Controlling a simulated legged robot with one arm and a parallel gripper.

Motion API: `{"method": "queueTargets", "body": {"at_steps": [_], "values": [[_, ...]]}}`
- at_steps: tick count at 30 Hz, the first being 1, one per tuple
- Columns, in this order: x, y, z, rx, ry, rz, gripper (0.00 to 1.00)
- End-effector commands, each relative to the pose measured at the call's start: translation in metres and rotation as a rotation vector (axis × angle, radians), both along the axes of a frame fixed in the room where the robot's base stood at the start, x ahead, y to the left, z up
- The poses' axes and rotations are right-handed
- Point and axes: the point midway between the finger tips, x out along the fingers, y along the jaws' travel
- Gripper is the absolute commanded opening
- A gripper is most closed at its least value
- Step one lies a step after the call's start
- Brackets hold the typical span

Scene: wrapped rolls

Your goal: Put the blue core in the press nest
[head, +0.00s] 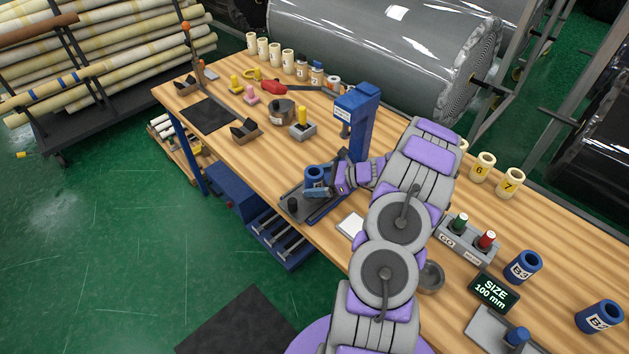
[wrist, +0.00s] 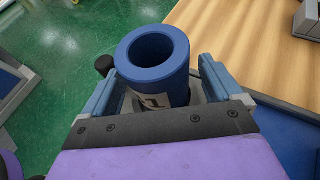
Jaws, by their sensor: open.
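A blue core (wrist: 135,70) stands upright between the fingers of my gripper (wrist: 162,72) in the wrist view, its open top facing the camera. The fingers are open, one on each side, with a narrow gap visible at the right. In the head view the blue core (head: 316,174) stands over the dark base (head: 292,207) of the blue press (head: 357,112), with my gripper (head: 318,190) reaching it from the right. The press nest is mostly hidden under the core and fingers, so I cannot tell how fully the core is seated.
Two other blue cores, one (head: 522,267) and another (head: 599,316), are at the right of the bench. A button box (head: 468,242) and a "SIZE 100 mm" sign (head: 493,291) stand nearby. Cream cores (head: 275,52) line the back. A dark knob (wrist: 104,66) is left of the held-around core.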

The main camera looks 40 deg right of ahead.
Motion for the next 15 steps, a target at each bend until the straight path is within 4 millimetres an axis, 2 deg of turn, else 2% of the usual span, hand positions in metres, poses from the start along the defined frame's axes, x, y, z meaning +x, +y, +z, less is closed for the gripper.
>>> {"method": "queueTargets", "body": {"at_steps": [9,15], "values": [[-0.045,-0.037,0.026,-0.002,0.001,-0.004,0.93],[-0.069,-0.056,0.038,-0.003,0.000,-0.003,0.93]]}}
